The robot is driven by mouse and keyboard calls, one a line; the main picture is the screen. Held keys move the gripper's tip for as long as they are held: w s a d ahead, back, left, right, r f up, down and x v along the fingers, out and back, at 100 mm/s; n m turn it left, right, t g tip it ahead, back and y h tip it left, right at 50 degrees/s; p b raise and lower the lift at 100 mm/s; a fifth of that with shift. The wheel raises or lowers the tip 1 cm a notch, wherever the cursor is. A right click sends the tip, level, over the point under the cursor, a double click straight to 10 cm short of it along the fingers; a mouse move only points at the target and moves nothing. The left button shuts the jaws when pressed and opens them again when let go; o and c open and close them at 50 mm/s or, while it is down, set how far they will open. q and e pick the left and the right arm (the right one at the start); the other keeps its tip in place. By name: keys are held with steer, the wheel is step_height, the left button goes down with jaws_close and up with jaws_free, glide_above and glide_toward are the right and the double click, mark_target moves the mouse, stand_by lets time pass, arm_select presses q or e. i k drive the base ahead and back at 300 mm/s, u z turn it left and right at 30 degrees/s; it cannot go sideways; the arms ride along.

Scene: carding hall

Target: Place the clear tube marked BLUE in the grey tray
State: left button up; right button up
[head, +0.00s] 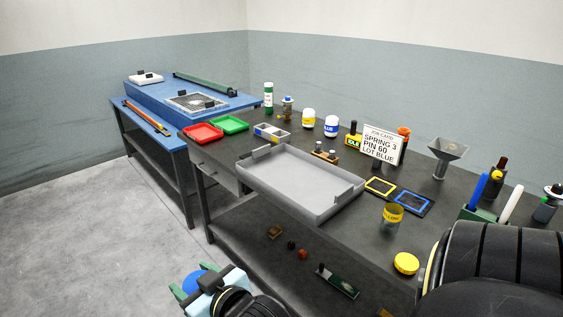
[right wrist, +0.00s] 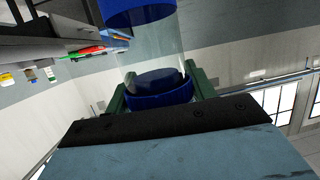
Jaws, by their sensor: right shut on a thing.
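My right gripper (head: 196,285) is at the bottom of the head view, left of centre, over the floor in front of the bench. Its green fingers are shut on a clear tube with blue ends, seen in the right wrist view (right wrist: 160,86). A blue end (head: 203,277) shows at the fingers in the head view. No BLUE lettering can be read on it. The grey tray (head: 300,182) lies empty on the dark bench, up and right of the gripper and apart from it. My left gripper is not in view.
A job card (head: 382,143) reads LOT BLUE. Bottles stand behind.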

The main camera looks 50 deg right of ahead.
mark_target(315, 191)
steer(key=z, duration=0.55)
steer(key=i, duration=0.95)
steer(key=z, duration=0.8)
